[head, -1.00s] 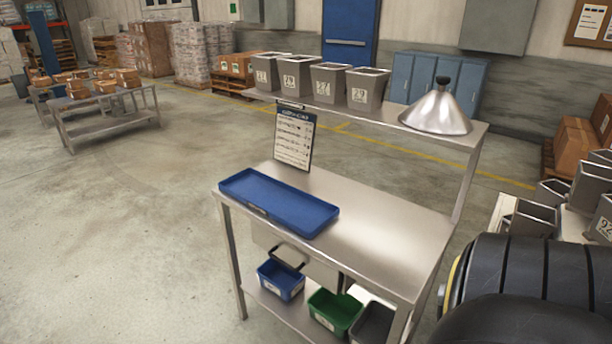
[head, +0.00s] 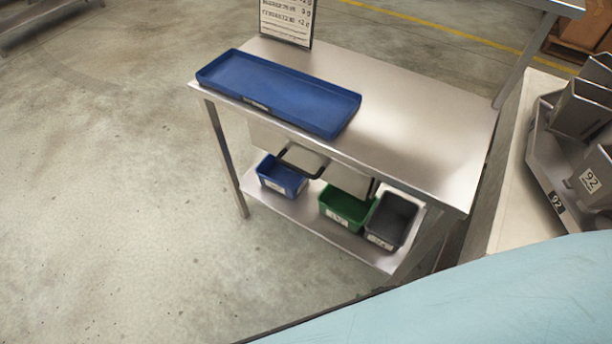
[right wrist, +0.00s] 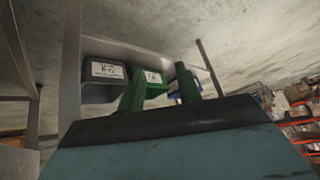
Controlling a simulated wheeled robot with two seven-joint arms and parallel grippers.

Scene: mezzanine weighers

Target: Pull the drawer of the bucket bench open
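The bucket bench (head: 425,130) is a steel table in the middle of the head view. Its grey drawer front (head: 264,135) sits under the tabletop's front edge and looks shut. A black bar handle (head: 299,168) stands out from that front. My right gripper (right wrist: 160,88) shows in the right wrist view with two green fingers apart, empty. The bench's lower bins lie beyond the fingers, and the handle cannot be made out there. In the head view a pale blue part of my right arm fills the lower right; its fingertips are not visible. My left gripper is not in view.
A blue tray (head: 285,92) lies on the tabletop's left side. A blue bin (head: 282,178), a green bin (head: 345,210) and a dark grey bin (head: 390,222) stand on the lower shelf. Grey scoops (head: 585,110) stand on the right. Floor left of the bench is clear.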

